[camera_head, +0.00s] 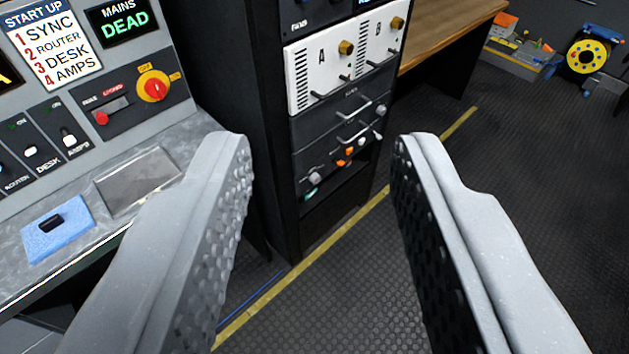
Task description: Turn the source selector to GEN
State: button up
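The source selector (154,87) is a round red knob on a yellow disc, on the dark panel of the console at the upper left. Small yellow labels sit by it, too small to read for sure. Its exact pointing direction is hard to tell. My gripper (322,140) is open and empty, its two grey padded fingers wide apart in front of the rack and floor. The left finger is below and right of the selector, and nothing touches the knob.
Left of the selector is a red-ended lever (103,115). A sign (124,20) reads MAINS DEAD. A blue pad (57,229) with a black item lies on the desk. A black equipment rack (245,90) stands right of the console. The floor (540,190) at right is clear.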

aim_at(314, 178)
jog(key=u, duration=0.05)
jog(key=i, duration=0.95)
jog(key=z, duration=0.05)
